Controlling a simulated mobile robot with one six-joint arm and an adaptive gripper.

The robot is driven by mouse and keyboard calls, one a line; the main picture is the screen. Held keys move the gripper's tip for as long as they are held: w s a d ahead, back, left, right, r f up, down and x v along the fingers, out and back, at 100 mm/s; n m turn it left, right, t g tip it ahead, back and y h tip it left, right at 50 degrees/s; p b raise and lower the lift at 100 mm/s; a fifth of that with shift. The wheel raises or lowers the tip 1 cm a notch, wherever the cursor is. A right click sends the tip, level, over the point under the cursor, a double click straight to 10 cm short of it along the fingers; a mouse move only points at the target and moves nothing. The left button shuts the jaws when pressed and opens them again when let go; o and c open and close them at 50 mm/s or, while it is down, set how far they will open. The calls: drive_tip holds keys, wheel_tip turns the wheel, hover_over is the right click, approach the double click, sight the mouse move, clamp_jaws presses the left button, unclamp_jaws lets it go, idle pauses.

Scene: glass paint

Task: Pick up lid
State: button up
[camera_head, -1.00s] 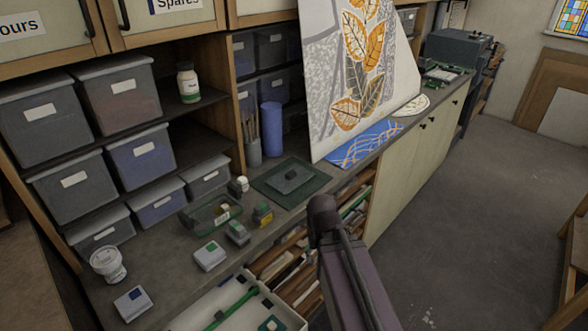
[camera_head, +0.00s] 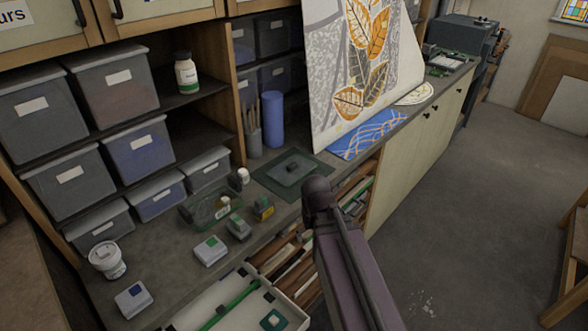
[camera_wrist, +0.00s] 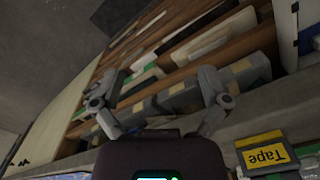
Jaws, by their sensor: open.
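A flat dark green square piece (camera_head: 276,183) with a small dark knob-like block at its middle lies on the bench in the head view; it looks like the lid. A clear green-tinted dish (camera_head: 196,214) sits to its left, nearer me. My gripper (camera_wrist: 158,86) shows in the wrist view with its two fingers spread apart and nothing between them. It faces the shelves of stacked strips under the bench edge. The lid cannot be made out in the wrist view. In the head view my arm is at the bench's front edge, and the gripper is hidden.
An open drawer (camera_head: 222,296) juts out below. A blue cylinder (camera_head: 273,119) and a tall leaf-pattern panel (camera_head: 325,85) stand behind. A yellow Tape box (camera_wrist: 265,152) is lower right in the wrist view.

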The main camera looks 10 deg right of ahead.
drive_tip(key=w+r+n+p, duration=0.3)
drive_tip(key=w+r+p, duration=0.6)
drive_tip(key=w, duration=0.5)
drive_tip(key=w+r+n+p, duration=0.4)
drive_tip(key=w+r+p, duration=0.5)
drive_tip(key=w, duration=0.5)
drive_tip(key=shift+w+a+r, duration=0.3)
drive_tip(key=shift+w+r, duration=0.1)
drive_tip(key=shift+f, duration=0.15)
drive_tip(key=b, duration=0.8)
hover_over(292, 164)
drive_tip(key=f, duration=0.8)
drive_tip(key=shift+w+d+f, duration=0.15)
drive_tip(key=shift+w, duration=0.15)
drive_tip(key=shift+f, duration=0.1)
drive_tip(key=f+b, duration=0.3)
drive_tip(key=b, duration=0.1)
drive_tip(key=shift+s+f, duration=0.2)
drive_tip(key=shift+s, duration=0.05)
drive_tip(key=shift+f+b, duration=0.75)
drive_tip(key=shift+f, duration=0.1)
